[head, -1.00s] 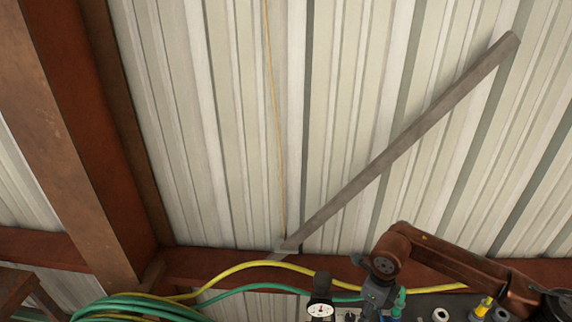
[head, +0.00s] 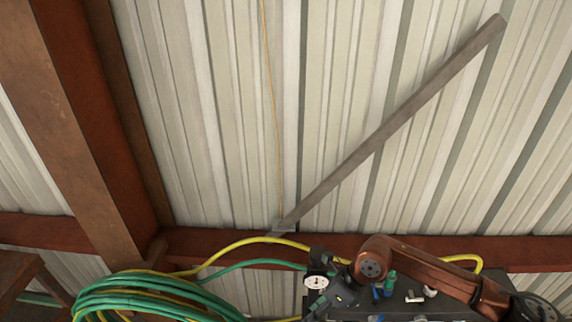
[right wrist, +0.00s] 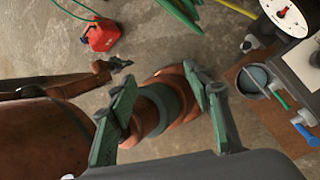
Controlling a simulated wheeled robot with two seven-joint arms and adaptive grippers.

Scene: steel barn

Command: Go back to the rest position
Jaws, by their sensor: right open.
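My right arm comes in from the right in the head view, copper-coloured. Its dark gripper (head: 338,298) is over the cluttered dark top at the lower edge. In the right wrist view the two green-grey fingers of my right gripper (right wrist: 165,108) stand wide apart with nothing held between them. A copper link with a small dark claw-like end (right wrist: 121,64), seemingly my left gripper, shows at the left of that view. It is too small to tell its jaws. No left arm shows in the head view.
Coiled green and yellow hoses (head: 150,295) lie at the lower left. A dark top (head: 400,306) with small fittings and a round white gauge (head: 316,282) are near the right gripper. A red can (right wrist: 101,35) stands on the concrete floor (right wrist: 60,50). A corrugated wall stands behind.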

